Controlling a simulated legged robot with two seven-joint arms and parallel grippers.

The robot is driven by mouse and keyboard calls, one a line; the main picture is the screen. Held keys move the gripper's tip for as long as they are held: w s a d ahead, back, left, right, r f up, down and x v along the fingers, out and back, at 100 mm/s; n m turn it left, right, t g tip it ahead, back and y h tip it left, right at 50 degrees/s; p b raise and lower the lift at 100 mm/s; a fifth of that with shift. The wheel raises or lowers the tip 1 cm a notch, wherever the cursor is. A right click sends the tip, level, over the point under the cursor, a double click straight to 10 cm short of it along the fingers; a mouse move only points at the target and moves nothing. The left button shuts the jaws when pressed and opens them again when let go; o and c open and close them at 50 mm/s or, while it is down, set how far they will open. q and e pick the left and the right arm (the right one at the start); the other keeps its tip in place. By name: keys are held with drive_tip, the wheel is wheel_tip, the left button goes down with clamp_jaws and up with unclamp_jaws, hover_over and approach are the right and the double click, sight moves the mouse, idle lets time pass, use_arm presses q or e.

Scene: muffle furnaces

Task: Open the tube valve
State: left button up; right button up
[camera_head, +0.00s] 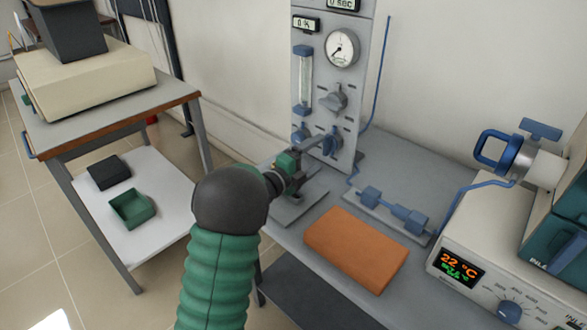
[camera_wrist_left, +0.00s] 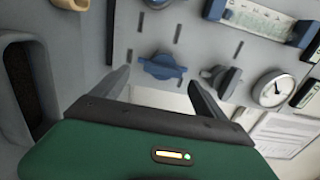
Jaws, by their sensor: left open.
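My left gripper (camera_head: 308,146) is open in front of the lower part of a grey gas panel (camera_head: 346,20). In the left wrist view, its fingertips (camera_wrist_left: 160,78) point at a blue valve knob (camera_wrist_left: 162,66), which shows in the gap between them. The fingers look short of the knob; contact cannot be told. A separate blue valve handle (camera_head: 540,129) stands on the tube end at the right. My right gripper is not seen.
The panel has a round gauge (camera_head: 342,47) and a flowmeter (camera_head: 304,78). An orange block (camera_head: 356,248) lies on the bench below blue tube fittings (camera_head: 390,208). A furnace controller (camera_head: 510,270) stands at the right. A cart (camera_head: 130,110) stands left of my arm.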

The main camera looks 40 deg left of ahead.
use_arm(q)
drive_tip(key=s+a+p, duration=0.1)
drive_tip(key=s, duration=1.2)
drive_tip(key=shift+a+f, duration=0.1)
